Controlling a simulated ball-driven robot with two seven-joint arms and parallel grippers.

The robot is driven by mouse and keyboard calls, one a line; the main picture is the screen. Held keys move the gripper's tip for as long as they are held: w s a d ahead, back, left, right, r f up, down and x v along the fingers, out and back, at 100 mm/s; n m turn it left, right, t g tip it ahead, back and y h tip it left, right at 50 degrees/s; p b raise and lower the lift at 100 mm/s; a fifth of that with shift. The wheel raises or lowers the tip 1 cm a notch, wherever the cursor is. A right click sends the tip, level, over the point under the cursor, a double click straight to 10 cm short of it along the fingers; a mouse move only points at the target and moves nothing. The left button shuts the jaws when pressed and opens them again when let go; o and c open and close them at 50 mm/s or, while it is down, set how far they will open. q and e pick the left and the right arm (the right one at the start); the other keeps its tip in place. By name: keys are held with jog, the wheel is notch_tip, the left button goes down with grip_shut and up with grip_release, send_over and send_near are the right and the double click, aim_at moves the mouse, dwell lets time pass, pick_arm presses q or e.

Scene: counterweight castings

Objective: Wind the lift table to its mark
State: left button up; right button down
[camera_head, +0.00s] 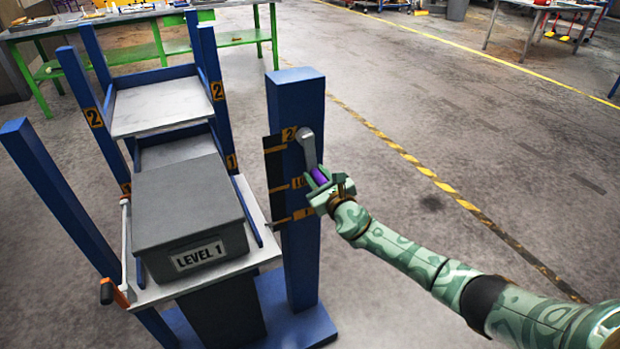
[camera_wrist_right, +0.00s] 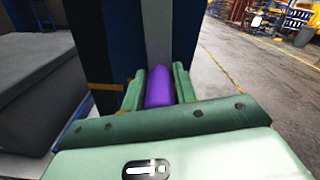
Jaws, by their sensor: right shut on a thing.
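The lift table (camera_head: 263,252) is a pale platform between blue posts. It bears a grey box (camera_head: 188,200) labelled "LEVEL 1". On the blue column (camera_head: 297,95) to its right is a crank (camera_head: 307,146) with a grey arm hanging down and a purple grip (camera_head: 319,177). My right gripper (camera_head: 322,184) is shut on the purple grip, which also shows between the jaws in the right wrist view (camera_wrist_right: 159,88). Beside the column is a dark scale (camera_head: 274,168) with yellow marks, numbered 2 at the top; the lower labels are partly hidden or too small to read. My left gripper is out of view.
A blue rack with shelves (camera_head: 163,103) and number tags stands behind the platform. A green bench (camera_head: 150,45) stands at the back left. The floor right of the column is clear around my arm.

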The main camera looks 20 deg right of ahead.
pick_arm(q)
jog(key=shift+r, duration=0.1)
pick_arm(e)
jog(key=shift+d+r+n, duration=0.3)
jog(key=shift+d+n, duration=0.35)
jog(key=shift+n, duration=0.15)
jog(key=c, duration=1.2)
grip_release()
jog(key=shift+w, duration=0.1)
jog(key=shift+o, duration=0.2)
jog(key=shift+f, duration=0.1)
jog(key=shift+s+p, duration=0.35)
jog(key=shift+s, duration=0.2)
pick_arm(q)
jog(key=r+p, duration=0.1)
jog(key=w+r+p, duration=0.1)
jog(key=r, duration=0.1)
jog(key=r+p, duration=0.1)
jog(key=p, duration=0.1)
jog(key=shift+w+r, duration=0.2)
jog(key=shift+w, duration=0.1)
pick_arm(e)
jog(key=s, duration=1.5)
jog(key=shift+s+d, duration=0.15)
jog(key=shift+d, duration=0.1)
